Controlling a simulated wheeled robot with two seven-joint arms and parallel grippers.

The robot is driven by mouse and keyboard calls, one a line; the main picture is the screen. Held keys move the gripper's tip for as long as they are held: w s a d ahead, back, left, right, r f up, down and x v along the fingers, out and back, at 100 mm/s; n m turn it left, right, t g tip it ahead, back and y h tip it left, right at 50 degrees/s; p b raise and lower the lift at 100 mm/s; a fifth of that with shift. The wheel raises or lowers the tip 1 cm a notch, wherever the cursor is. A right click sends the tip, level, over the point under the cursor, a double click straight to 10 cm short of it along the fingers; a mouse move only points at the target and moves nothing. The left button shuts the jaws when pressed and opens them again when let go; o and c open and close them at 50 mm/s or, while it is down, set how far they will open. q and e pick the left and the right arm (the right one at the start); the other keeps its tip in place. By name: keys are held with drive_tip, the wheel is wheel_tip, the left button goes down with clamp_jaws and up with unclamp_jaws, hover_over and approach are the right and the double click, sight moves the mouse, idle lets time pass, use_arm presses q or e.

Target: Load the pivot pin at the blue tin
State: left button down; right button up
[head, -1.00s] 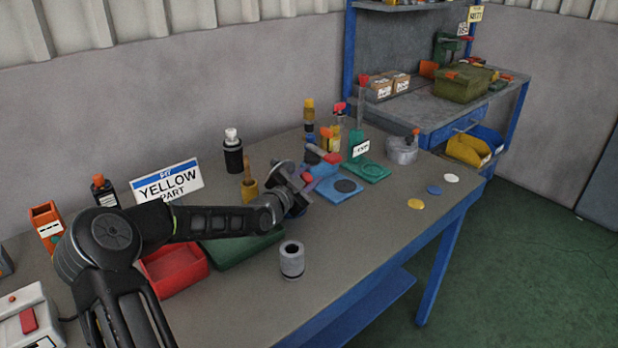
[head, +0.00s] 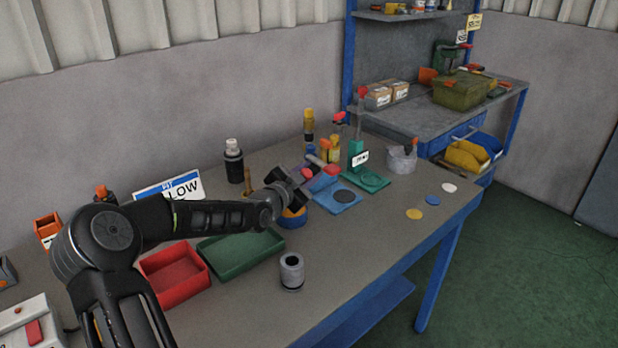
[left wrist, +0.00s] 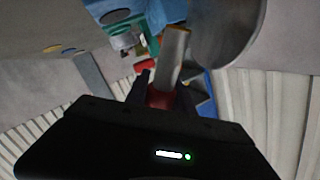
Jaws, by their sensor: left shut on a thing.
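My left gripper (head: 303,178) is above the bench, over the near left side of the blue fixture (head: 340,197). It is shut on a pin (left wrist: 172,60), whose pale shaft and red end show between the fingers in the left wrist view. The shaft points away from the gripper, clear of other things as far as I can tell. A round blue tin (head: 293,220) with an orange-yellow part stands on the bench just below the gripper. The gripper partly hides its top, so I cannot see its inside. My right gripper is out of view.
A green tray (head: 240,249) and a red tray (head: 172,271) lie under my left arm. A grey cylinder (head: 291,272) stands nearer. A green press stand (head: 357,165) is behind the blue fixture. The bench's front right is mostly clear, with several flat discs.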

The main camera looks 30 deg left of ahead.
use_arm(q)
wheel_tip(320, 180, up, 2)
drive_tip(key=shift+p, duration=0.35)
idle(0.6)
